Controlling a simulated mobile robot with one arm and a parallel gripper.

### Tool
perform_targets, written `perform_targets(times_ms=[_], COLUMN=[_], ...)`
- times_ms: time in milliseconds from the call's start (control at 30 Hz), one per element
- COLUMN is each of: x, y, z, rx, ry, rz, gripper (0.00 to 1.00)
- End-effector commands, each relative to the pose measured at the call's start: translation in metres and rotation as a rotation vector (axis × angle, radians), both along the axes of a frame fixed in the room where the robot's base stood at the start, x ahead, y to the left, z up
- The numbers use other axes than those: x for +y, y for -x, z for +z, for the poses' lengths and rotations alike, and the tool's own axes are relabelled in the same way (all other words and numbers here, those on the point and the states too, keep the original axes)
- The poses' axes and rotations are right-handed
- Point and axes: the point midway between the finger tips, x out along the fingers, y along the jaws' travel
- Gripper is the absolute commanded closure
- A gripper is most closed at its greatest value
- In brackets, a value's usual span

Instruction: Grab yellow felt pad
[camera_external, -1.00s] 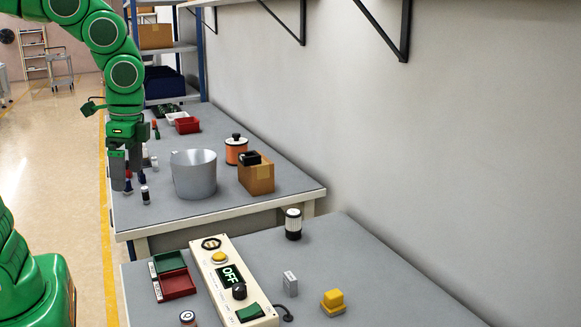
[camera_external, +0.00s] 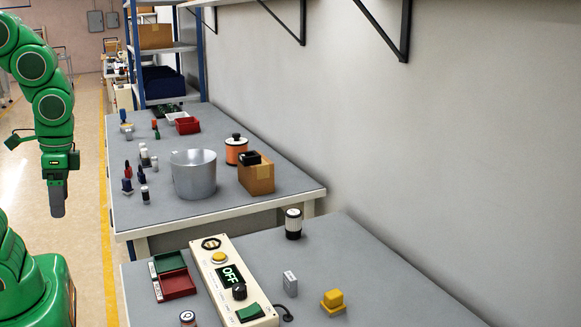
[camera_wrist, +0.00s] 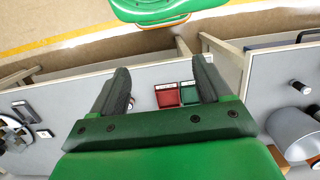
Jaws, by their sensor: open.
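A yellow item (camera_external: 333,302), a small block on a flat yellow base, sits on the near grey table at the lower right of the external view. It is the only plainly yellow pad-like thing there; whether it is felt I cannot tell. I do not make it out in the wrist view. My gripper (camera_external: 57,205) hangs pointing down over the floor, left of the tables and far from the yellow item. In the wrist view my gripper (camera_wrist: 160,65) shows two fingers spread apart with nothing between them.
A control box (camera_external: 232,280) reading OFF stands left of the yellow item, with a grey block (camera_external: 290,284) between them. A green and red tray (camera_external: 178,284) lies near the table's left edge. The far table holds a metal pot (camera_external: 194,174) and a cardboard box (camera_external: 257,178).

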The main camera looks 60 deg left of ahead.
Motion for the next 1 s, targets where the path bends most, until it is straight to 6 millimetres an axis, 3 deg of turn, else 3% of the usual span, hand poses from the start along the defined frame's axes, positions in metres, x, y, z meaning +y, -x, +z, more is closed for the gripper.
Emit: perform_targets(times_ms=[300,467,1000], x=[-0.001,-0.008,-0.059], y=[-0.001,-0.014,-0.115], z=[0.000,0.000,-0.005], rx=[0.002,0.016,0.108], ry=[0.002,0.025,0.183], rz=[0.002,0.041,0.337], gripper=[0.29,0.29,0.29])
